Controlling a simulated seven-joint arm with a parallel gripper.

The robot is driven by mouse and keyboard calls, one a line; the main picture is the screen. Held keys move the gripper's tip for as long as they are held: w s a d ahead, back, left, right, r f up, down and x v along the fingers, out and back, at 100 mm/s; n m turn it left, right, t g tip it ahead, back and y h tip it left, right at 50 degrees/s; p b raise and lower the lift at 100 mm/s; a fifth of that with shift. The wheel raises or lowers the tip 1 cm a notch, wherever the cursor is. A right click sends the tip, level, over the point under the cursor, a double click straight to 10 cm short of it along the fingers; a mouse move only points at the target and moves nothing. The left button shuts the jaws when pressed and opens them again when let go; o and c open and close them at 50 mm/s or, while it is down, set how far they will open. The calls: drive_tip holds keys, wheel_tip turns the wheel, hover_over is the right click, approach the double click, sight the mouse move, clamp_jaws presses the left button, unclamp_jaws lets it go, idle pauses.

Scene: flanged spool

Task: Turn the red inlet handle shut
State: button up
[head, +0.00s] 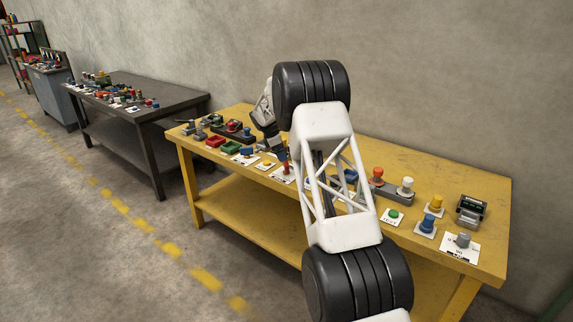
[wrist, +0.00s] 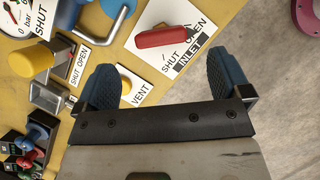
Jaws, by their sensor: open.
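The red inlet handle (wrist: 162,37) is a long rounded lever on a white plate (wrist: 190,59) marked SHUT, OPEN and INLET. In the wrist view it lies nearly crosswise, just beyond my fingertips; I cannot tell which mark it points to. My gripper (wrist: 166,84) is open and empty, its two blue padded fingers wide apart. The handle lies ahead of the gap between them, apart from both. In the head view, a small red handle (head: 284,169) stands on a white plate near the table's front edge, with my gripper (head: 277,147) close by, partly hidden by my arm.
A yellow vent knob (wrist: 127,85) on a plate is close by the left finger. Floor (wrist: 250,45) shows beyond the table edge at right.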

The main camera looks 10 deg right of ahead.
sight(286, 163)
drive_tip(key=shift+x, duration=3.35)
drive_tip(key=shift+c, duration=0.2)
drive_tip(key=c, duration=0.9)
